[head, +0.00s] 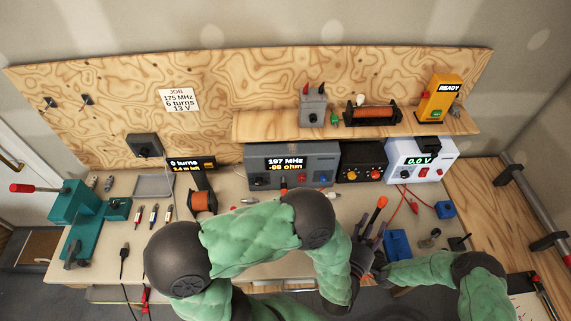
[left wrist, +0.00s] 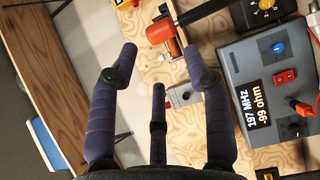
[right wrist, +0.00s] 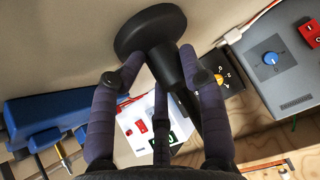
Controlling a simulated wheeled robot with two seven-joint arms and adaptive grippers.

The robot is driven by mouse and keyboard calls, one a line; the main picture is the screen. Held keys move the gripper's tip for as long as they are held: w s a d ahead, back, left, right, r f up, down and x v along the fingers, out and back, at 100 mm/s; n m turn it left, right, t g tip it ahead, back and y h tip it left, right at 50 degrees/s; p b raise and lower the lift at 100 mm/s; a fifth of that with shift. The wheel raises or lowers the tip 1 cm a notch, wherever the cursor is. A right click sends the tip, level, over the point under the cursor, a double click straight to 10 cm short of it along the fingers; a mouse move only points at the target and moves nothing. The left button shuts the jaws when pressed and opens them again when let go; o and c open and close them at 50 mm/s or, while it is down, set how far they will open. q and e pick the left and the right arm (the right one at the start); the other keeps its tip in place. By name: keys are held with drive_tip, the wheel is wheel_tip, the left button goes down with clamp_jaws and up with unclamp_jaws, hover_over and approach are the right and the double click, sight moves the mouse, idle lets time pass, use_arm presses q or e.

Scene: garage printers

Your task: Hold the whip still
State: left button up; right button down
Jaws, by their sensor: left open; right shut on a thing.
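The whip (head: 381,203) stands tilted over the front right of the bench, its orange end up and its shaft black. In the right wrist view, my right gripper (right wrist: 162,80) is shut on it just beside its round black base (right wrist: 150,30). My left gripper (head: 368,231) is open close to the whip in the head view. In the left wrist view, the orange end (left wrist: 163,33) shows beyond the spread fingers of this gripper (left wrist: 158,62), and no contact is visible. My right gripper (head: 379,262) is partly hidden in the head view.
The grey analyzer (head: 262,168) reads 197 MHz and -99 ohm. The white meter (head: 421,176) reads 0.0 V. Red leads (head: 402,195) and blue blocks (head: 397,245) lie near the grippers. A teal press (head: 75,205) stands at left. A shelf (head: 350,128) spans the back.

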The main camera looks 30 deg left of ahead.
sight(383, 202)
use_arm(q)
drive_tip(key=shift+w+a, duration=0.15)
drive_tip(key=shift+w, duration=4.15)
drive_tip(key=shift+r, duration=0.1)
clamp_jaws()
drive_tip(key=shift+r, duration=0.65)
drive_tip(key=shift+r, duration=0.3)
drive_tip(key=shift+r, duration=1.55)
